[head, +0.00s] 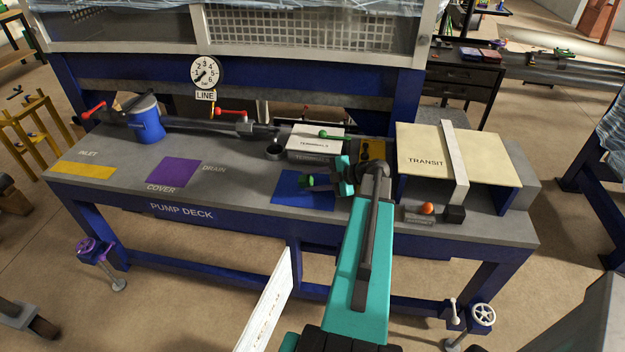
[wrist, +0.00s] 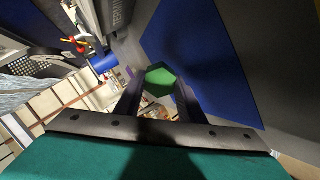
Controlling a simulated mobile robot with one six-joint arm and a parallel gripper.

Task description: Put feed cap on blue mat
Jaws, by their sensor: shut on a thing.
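The blue mat (head: 290,192) lies near the front edge of the pump deck, right of the DRAIN label. It fills much of the right side in the wrist view (wrist: 205,45). The green feed cap (head: 307,180) shows at the mat, at the end of my gripper (head: 322,181). In the wrist view the green cap (wrist: 159,77) sits between the two dark fingers, which are shut on it. A dark shadow falls on the mat there. I cannot tell whether the cap touches the mat or is held just above it.
A white terminal box (head: 315,143) and a dark ring (head: 275,152) stand behind the mat. A cream TRANSIT case (head: 420,165) stands to the right, with an orange-knobbed block (head: 435,212) before it. A purple COVER mat (head: 174,171) and a blue canister (head: 146,122) are left.

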